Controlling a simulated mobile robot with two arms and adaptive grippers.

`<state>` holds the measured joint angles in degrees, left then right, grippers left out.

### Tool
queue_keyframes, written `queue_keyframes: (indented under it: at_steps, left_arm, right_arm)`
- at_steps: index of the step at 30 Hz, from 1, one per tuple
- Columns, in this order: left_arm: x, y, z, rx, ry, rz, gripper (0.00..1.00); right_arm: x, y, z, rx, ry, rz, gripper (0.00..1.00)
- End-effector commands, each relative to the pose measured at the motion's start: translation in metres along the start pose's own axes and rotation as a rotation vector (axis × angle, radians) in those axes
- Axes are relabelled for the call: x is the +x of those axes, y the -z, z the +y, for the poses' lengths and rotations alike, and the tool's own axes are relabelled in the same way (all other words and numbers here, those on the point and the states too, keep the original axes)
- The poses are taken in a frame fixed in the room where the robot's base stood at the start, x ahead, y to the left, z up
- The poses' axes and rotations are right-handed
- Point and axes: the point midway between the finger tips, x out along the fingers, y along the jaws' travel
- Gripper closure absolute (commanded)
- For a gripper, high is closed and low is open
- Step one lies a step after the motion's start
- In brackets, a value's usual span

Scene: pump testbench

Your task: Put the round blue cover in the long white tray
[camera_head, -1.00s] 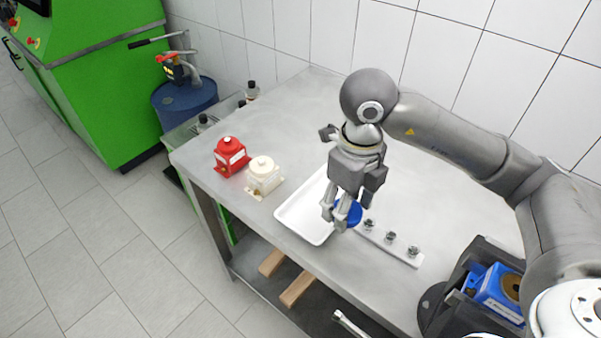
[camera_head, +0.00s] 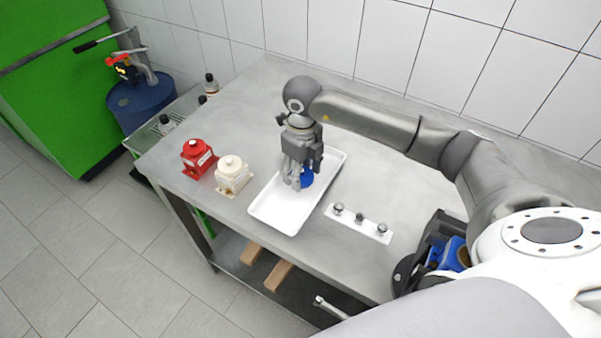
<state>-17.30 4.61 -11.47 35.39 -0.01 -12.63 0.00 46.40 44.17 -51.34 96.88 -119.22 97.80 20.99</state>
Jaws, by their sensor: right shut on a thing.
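The round blue cover (camera_head: 306,178) is held in my right gripper (camera_head: 293,184), which is shut on it. The gripper points down and partly hides the cover. Both appear over the long white tray (camera_head: 275,217), which lies on the grey metal table. I cannot tell whether the cover touches the tray floor. My left gripper is not in view.
A red pump part (camera_head: 198,158) and a cream one (camera_head: 233,175) stand left of the tray. A white strip with metal fittings (camera_head: 359,222) lies right of it. A dark bin with a blue part (camera_head: 452,254) is at the table's right end. The table's back is clear.

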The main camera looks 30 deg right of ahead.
Motion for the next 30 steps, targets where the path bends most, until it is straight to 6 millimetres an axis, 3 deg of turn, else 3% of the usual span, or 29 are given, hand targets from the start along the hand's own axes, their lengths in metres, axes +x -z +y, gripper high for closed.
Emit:
queue_keyframes:
  at_steps: [11,18,29,30]
  left_arm:
    - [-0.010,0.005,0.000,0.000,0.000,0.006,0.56]
    - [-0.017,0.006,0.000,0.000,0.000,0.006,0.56]
    - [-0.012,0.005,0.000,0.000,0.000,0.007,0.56]
    - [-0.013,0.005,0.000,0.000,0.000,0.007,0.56]
  right_arm:
    - [0.024,-0.015,-0.012,0.001,-0.001,0.002,0.73]
    - [0.053,-0.015,-0.012,0.000,-0.001,0.000,0.73]
    - [0.059,-0.015,-0.012,-0.001,0.000,-0.001,0.73]
    - [0.058,-0.015,-0.012,-0.001,0.000,0.000,0.44]
